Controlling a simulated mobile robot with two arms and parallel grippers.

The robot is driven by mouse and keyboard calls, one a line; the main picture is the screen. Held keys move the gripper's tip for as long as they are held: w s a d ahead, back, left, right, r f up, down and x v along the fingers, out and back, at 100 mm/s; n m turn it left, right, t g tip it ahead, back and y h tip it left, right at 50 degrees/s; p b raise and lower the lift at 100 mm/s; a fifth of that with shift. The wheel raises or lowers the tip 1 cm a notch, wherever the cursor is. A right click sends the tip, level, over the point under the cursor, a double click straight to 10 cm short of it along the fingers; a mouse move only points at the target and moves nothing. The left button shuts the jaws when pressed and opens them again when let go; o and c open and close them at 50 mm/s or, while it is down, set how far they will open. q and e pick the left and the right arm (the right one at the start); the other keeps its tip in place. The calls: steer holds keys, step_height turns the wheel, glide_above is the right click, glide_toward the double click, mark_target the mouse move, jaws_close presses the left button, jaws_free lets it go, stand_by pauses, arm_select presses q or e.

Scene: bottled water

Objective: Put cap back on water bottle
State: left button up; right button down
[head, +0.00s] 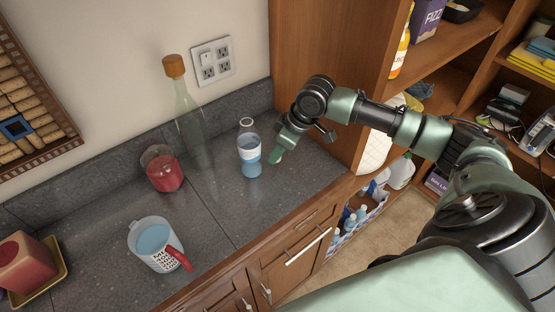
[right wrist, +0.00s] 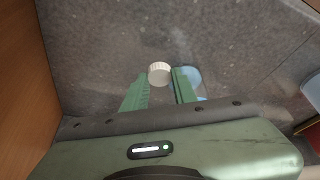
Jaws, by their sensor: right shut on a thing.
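The clear water bottle (head: 250,158) stands upright on the dark counter, with blue water and a pale label band. I see no cap on its neck. My right gripper (head: 277,155) is just right of the bottle, pointing down and apart from it. In the right wrist view, my right gripper (right wrist: 159,84) is shut on a white ribbed cap (right wrist: 159,73), held between its fingertips. A pale blue shape (right wrist: 191,77) shows partly behind one finger; I cannot tell if it is the bottle. The cap is not clear in the head view. My left gripper is out of view.
A tall corked glass bottle (head: 188,115) and a red jar (head: 163,172) stand left of the water bottle. A measuring cup (head: 154,243) with a red handle is nearer the front. A wooden cabinet side (head: 335,50) rises right of the gripper.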

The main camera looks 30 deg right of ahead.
step_height(320, 180, up, 16)
steer(key=b, duration=0.1)
steer(key=shift+b, duration=0.4)
steer(key=shift+r, duration=0.1)
